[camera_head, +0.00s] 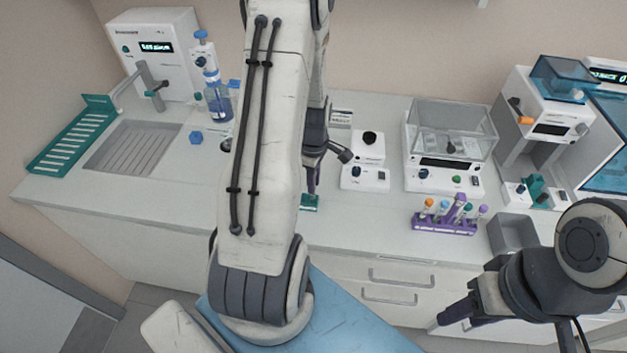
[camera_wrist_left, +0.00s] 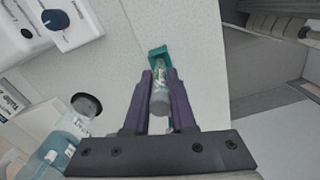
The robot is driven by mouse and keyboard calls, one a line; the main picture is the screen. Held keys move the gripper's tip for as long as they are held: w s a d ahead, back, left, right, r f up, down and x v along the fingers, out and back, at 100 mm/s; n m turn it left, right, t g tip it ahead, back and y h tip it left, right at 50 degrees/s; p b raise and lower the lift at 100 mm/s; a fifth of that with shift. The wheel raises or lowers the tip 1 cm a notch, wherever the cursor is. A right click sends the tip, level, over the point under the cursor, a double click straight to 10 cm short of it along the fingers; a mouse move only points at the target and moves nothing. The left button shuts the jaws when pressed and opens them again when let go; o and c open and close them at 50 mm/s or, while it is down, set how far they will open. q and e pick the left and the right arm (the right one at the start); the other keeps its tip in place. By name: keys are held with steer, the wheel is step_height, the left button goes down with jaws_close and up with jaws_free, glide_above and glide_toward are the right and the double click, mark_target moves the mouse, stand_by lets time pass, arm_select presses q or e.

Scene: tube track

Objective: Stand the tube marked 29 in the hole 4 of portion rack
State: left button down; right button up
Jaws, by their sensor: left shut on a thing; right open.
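My left gripper (camera_wrist_left: 160,98) is shut on a clear tube with a greyish end (camera_wrist_left: 159,100), held between its purple fingers. A small teal block (camera_wrist_left: 158,54) lies just beyond the fingertips; I cannot tell whether the tube touches it. In the head view my left gripper (camera_head: 312,182) points down over this block (camera_head: 309,202) near the counter's front edge, partly hidden by my arm. A purple rack (camera_head: 445,227) with several coloured-cap tubes stands at the right front. No tube number or hole number is readable. My right gripper (camera_head: 455,315) is open and empty, in front of the drawers.
A small white device (camera_head: 364,172) and a balance with a clear cover (camera_head: 447,140) stand behind the purple rack. A grey bin (camera_head: 513,233) is right of the rack. A sink (camera_head: 133,147) and teal drying rack (camera_head: 73,136) are at left. The left front counter is clear.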

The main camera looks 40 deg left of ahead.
arm_select(q)
steer(key=shift+f, duration=0.5)
steer(key=shift+f+b, duration=0.2)
steer(key=shift+b, duration=0.2)
steer(key=shift+f+b, duration=0.3)
steer(key=shift+f, duration=0.15)
steer(key=c, duration=0.7)
jaws_free()
steer(key=shift+o, duration=0.2)
